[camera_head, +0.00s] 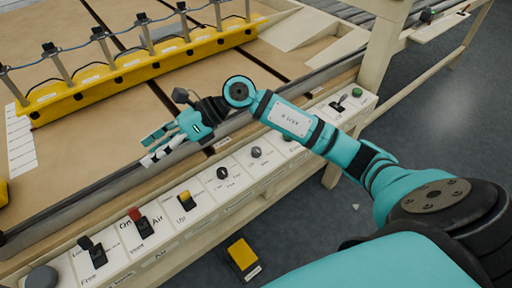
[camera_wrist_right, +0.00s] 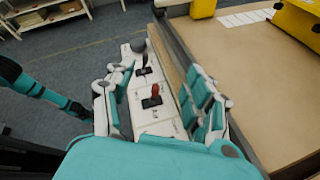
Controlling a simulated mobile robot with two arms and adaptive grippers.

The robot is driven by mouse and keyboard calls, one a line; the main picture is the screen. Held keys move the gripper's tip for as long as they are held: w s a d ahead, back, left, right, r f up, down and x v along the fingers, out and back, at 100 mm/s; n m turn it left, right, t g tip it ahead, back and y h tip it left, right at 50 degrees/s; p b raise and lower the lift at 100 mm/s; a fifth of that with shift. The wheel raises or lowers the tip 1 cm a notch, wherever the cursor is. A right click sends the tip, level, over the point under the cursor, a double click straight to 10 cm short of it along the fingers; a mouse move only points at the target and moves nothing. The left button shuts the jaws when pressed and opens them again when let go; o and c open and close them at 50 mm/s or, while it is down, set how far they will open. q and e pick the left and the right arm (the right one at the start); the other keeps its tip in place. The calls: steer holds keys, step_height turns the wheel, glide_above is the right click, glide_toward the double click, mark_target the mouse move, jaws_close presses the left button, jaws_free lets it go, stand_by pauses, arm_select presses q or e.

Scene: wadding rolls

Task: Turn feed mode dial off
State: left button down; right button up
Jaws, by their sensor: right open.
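The control panel (camera_head: 205,205) runs along the table's front edge. My right gripper (camera_head: 163,145) is open and empty, above the panel's back edge, left of these dials. Its fingers (camera_wrist_right: 160,105) frame the red switch (camera_wrist_right: 155,92) in the wrist view without touching it. My left gripper does not show.
The panel also has a yellow switch (camera_head: 186,199), a red switch (camera_head: 136,217), a black switch (camera_head: 95,251) and a large grey knob (camera_head: 42,278). A yellow rail (camera_head: 140,68) with posts stands on the table. A yellow pedal box (camera_head: 243,256) lies on the floor.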

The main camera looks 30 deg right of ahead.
steer(key=w+d+f+n+g+h, duration=0.1)
steer(key=w+d+f+n+h, duration=0.2)
steer(key=d+h, duration=0.65)
steer(key=m+g+h, duration=0.1)
steer(key=m+h, duration=0.1)
steer(key=h, duration=0.2)
glide_toward(256, 149)
step_height(256, 149, down, 9)
steer(key=shift+f+p, duration=0.1)
steer(key=shift+p, duration=1)
jaws_close()
